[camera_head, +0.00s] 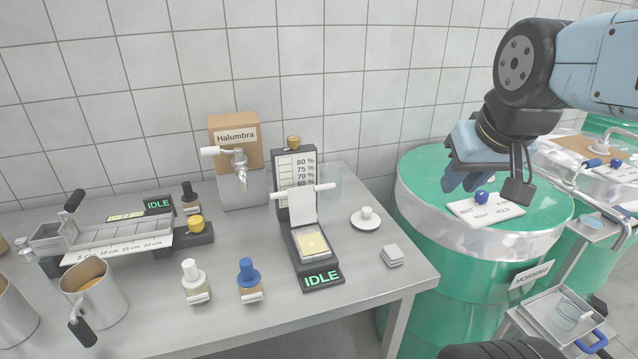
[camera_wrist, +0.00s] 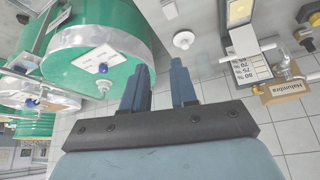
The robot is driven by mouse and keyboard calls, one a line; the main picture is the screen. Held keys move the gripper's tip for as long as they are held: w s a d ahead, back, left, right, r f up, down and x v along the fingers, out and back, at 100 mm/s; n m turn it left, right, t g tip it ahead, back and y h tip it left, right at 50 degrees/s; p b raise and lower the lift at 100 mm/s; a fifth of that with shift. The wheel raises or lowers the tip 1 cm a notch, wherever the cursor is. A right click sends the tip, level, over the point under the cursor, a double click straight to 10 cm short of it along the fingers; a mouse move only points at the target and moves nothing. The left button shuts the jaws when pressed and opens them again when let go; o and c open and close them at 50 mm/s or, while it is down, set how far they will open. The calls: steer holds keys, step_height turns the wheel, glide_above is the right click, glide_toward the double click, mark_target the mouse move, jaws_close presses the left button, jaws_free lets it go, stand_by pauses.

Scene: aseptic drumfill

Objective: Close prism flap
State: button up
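The refractometer (camera_head: 320,276) stands near the right end of the bench, with an IDLE display at its front. Its white prism flap (camera_head: 303,206) stands raised, with a crossbar handle at its top. The prism (camera_head: 313,243) is uncovered and yellowish. In the wrist view the flap (camera_wrist: 243,40) and prism (camera_wrist: 239,11) show at the upper right. My gripper (camera_head: 462,184) is above the green drum, right of the refractometer and well apart from it. In the wrist view its two fingers (camera_wrist: 159,76) are apart with nothing between them.
A green drum (camera_head: 418,200) stands beside the bench, with a blue-knobbed card (camera_head: 486,212) on its top. A round white lid (camera_head: 366,218) and small square stack (camera_head: 392,256) lie right of the refractometer. White-capped (camera_head: 194,284) and blue-capped bottles (camera_head: 249,283) stand left. The Halumbra box (camera_head: 235,135) stands behind.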

steer(key=shift+w, duration=0.1)
steer(key=m+g+y, duration=1.1)
steer(key=m+y, duration=0.4)
steer(key=y, duration=0.2)
glide_toward(314, 189)
steer(key=v, duration=0.5)
steer(key=shift+w+d+f, duration=0.15)
steer(key=shift+w+f, duration=0.05)
steer(key=shift+f, duration=0.1)
steer(key=shift+a+m, duration=0.3)
steer(key=shift+a, duration=0.05)
steer(key=x, duration=1.3)
steer(key=shift+w+r, duration=0.1)
steer(key=shift+w, duration=0.05)
jaws_close()
